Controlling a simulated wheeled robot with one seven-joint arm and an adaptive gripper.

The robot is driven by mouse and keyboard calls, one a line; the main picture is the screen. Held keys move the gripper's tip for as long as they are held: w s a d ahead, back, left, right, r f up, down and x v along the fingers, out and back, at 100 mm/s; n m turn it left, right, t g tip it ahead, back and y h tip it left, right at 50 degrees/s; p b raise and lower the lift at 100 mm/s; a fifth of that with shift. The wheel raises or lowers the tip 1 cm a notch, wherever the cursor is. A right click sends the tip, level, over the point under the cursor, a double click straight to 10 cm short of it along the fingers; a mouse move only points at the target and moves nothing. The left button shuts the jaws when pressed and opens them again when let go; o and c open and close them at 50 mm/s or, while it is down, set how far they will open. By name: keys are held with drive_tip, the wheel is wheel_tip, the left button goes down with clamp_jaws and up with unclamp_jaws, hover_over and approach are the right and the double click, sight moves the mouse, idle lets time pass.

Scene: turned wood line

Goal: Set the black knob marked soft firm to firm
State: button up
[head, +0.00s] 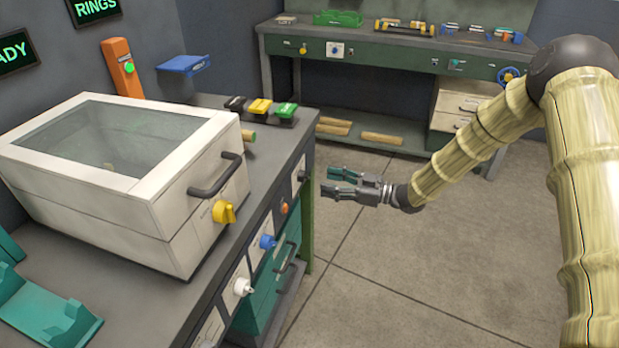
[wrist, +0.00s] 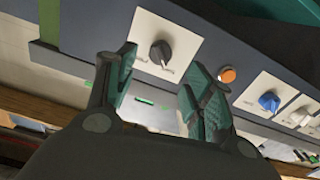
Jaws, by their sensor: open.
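The black knob (wrist: 160,53) sits on a white plate (wrist: 186,42) on the dark bench front in the wrist view. Small marks lie beside the knob, too small to read, and I cannot tell which word it points at. In the head view the knob (head: 304,176) shows side-on near the bench's far right corner. My gripper (head: 328,181) is open and empty, its fingers pointing at the knob with a gap between. In the wrist view my gripper (wrist: 159,74) has one fingertip on each side below the knob, apparently apart from it.
Along the same front are an orange button (wrist: 227,75), a blue knob (wrist: 268,101) and a white knob (wrist: 298,117). A white lidded box (head: 150,200) with a yellow knob (head: 224,212) stands on the bench. The floor (head: 420,270) right of the bench is clear.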

sight(309, 177)
drive_tip(key=shift+x, duration=3.45)
drive_tip(key=c, duration=1)
